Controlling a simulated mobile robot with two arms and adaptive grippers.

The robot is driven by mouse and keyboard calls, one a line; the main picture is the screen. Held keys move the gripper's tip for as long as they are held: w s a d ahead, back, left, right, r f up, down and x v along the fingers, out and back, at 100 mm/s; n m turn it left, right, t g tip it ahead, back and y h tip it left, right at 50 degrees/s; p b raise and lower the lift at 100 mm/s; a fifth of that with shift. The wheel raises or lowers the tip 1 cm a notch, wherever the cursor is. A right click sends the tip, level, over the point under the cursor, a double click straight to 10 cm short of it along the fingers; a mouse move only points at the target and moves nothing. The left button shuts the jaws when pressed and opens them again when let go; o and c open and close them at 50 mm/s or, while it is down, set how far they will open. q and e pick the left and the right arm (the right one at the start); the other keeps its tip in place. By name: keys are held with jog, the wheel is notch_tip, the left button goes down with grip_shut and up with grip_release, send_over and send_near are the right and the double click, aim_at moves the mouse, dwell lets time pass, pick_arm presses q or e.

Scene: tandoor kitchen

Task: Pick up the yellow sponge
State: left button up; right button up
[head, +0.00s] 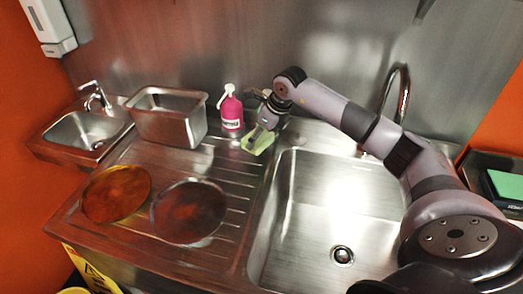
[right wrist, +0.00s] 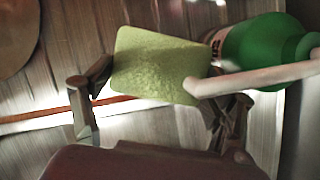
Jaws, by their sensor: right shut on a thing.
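The yellow sponge (head: 260,144) looks pale yellow-green and is at the right edge of the ribbed drainboard, near the sink's left rim. My right gripper (head: 262,129) reaches down to it from above and is shut on it. In the right wrist view the flat, rectangular sponge (right wrist: 158,68) shows between the two fingers, partly covered at its right end. I cannot tell whether the sponge still touches the drainboard. My left gripper is not in view.
A pink pump bottle (head: 232,116) stands just left of the sponge; a bottle beside it looks green in the right wrist view (right wrist: 262,40). A steel container (head: 168,127) and two brown round plates (head: 117,193) (head: 188,211) occupy the drainboard. The sink basin (head: 310,225) is empty, with a tall faucet (head: 403,95) behind.

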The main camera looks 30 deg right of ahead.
jog(key=s+a+r+b, duration=0.1)
jog(key=s+a+b, duration=0.4)
jog(key=s+a, duration=0.7)
jog(key=a, duration=0.3)
jog(key=shift+s+r, duration=0.15)
jog(key=shift+s, duration=0.2)
